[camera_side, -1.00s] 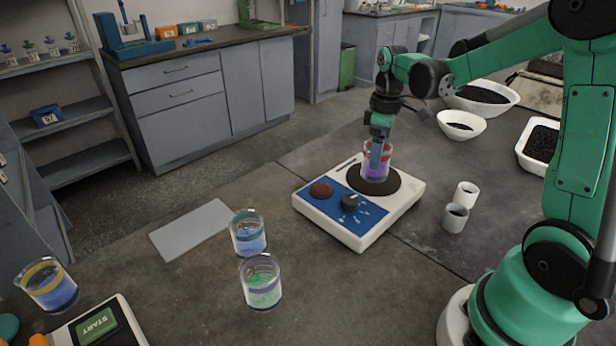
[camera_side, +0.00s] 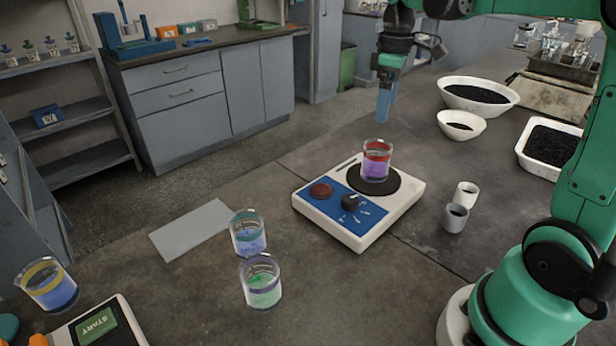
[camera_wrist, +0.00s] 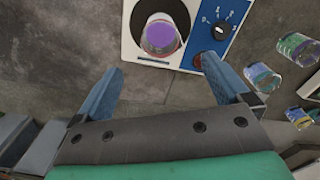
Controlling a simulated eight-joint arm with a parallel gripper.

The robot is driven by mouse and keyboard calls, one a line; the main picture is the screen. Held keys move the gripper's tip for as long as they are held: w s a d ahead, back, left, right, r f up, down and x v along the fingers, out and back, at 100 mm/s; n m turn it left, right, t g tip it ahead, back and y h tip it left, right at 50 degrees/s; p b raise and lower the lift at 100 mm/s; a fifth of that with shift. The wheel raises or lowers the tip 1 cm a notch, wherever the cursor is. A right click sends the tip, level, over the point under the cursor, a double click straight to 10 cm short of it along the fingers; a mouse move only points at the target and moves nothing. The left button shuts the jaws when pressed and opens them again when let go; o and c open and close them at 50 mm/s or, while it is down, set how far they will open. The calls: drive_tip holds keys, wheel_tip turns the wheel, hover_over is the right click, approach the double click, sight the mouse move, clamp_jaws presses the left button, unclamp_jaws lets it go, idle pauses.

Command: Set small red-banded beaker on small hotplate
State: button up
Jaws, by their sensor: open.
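The small red-banded beaker (camera_side: 376,162) holds purple liquid and stands upright on the dark round plate of the small hotplate (camera_side: 395,208). My gripper (camera_side: 384,112) is above the beaker and apart from it, with nothing held. In the wrist view my gripper (camera_wrist: 168,88) shows two blue fingers spread wide. There the beaker (camera_wrist: 160,36) stands beyond the fingertips on the hotplate (camera_wrist: 205,62), seen from above. The hotplate has a blue panel with a red button and a black knob.
Beakers with teal (camera_side: 248,234), purple (camera_side: 261,284) and yellow (camera_side: 48,286) bands stand to the left. A flat grey plate (camera_side: 190,230) lies behind them. Two small white cups (camera_side: 456,218) stand right of the hotplate. White bowls (camera_side: 461,126) of dark grains are farther back.

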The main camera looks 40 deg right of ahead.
drive_tip(key=s+a+f+m+t, duration=0.2)
drive_tip(key=a+t, duration=0.1)
drive_tip(key=a, duration=0.4)
drive_tip(key=s+a+f+m+t, duration=0.2)
drive_tip(key=a+f+t, duration=0.1)
drive_tip(key=a, duration=0.4)
drive_tip(key=shift+s+a+m+t, duration=0.3)
drive_tip(key=shift+t, duration=0.3)
drive_tip(key=shift+c, duration=0.2)
